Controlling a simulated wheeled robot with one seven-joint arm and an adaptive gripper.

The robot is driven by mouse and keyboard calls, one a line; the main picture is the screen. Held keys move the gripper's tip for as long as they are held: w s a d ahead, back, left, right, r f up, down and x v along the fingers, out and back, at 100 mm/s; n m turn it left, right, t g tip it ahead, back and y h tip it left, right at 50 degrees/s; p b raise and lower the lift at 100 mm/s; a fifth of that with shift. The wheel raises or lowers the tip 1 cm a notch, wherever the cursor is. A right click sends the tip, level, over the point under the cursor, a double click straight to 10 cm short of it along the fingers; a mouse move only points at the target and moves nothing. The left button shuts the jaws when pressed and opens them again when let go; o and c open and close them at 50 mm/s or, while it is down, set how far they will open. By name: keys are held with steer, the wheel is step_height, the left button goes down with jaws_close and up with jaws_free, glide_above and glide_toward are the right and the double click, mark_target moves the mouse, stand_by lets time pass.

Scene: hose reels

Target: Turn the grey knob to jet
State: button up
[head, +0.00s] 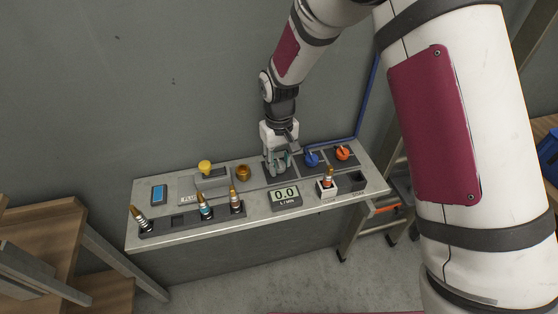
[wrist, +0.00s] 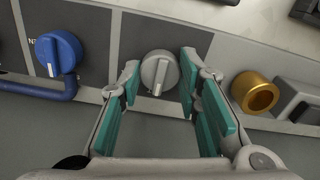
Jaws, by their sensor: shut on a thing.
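The grey knob (wrist: 160,72) is round with a raised grip bar and a pale pointer line near its lower edge in the wrist view. It sits on a dark square panel; no jet mark is readable. My gripper (wrist: 160,75) has its teal-padded fingers on either side of the knob, shut on it.
A blue knob (head: 311,159) and an orange knob (head: 343,153) stand right of my gripper, a brass ring (head: 243,172) and a yellow knob (head: 205,167) left. The display (head: 286,195) reads 0.0. Several nozzles (head: 205,207) stand along the bench front.

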mark_target(279, 162)
steer(key=o, duration=1.1)
steer(key=shift+o, duration=0.2)
steer(key=shift+r, duration=0.1)
step_height(279, 162, up, 12)
steer(key=s+d+r+m+t, duration=0.4)
steer(key=s+d+r, duration=1.2)
steer(key=r, duration=0.2)
steer(key=s+d+m+t, duration=0.1)
steer(key=s+d, duration=0.3)
steer(key=s, duration=0.5)
steer(key=shift+s+f+m, duration=0.15)
steer(key=shift+s+m, duration=0.05)
steer(key=shift+m, duration=0.1)
